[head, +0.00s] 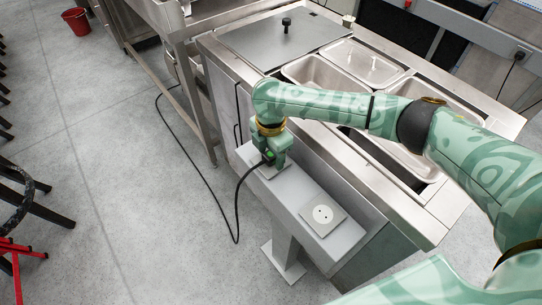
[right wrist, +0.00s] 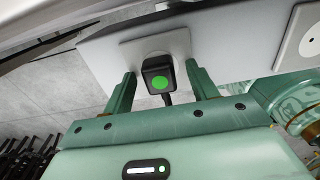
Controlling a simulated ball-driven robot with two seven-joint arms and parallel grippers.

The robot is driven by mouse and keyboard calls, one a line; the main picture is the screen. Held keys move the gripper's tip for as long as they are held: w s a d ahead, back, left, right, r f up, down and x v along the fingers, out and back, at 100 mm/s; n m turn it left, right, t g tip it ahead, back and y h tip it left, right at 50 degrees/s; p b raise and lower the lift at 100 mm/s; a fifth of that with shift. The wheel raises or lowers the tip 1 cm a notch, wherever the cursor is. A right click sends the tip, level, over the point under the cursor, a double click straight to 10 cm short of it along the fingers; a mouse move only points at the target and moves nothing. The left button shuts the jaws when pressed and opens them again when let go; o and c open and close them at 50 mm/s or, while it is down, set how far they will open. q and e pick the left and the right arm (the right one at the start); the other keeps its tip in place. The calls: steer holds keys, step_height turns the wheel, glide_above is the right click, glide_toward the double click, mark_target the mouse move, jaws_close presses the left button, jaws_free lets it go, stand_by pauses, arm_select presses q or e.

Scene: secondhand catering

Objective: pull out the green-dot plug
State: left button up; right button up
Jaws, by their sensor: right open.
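The green-dot plug (right wrist: 158,78) is black with a bright green dot on its back. In the right wrist view it sits at a pale square socket plate (right wrist: 182,42), and its cable hangs below. In the head view the plug (head: 267,155) shows as a small dark shape beside my right gripper (head: 275,158), partly hidden by it. My right gripper (right wrist: 160,88) is open, with one finger on each side of the plug and a visible gap to both. How far the plug is seated cannot be told. My left gripper is not in view.
A second socket (head: 323,214) on the same grey ledge (head: 290,190) is empty. The black cable (head: 237,215) loops down to the floor and runs off to the upper left. A steel counter with pans (head: 318,77) stands behind. A red bucket (head: 76,21) is far left.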

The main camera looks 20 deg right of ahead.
mark_target(271, 154)
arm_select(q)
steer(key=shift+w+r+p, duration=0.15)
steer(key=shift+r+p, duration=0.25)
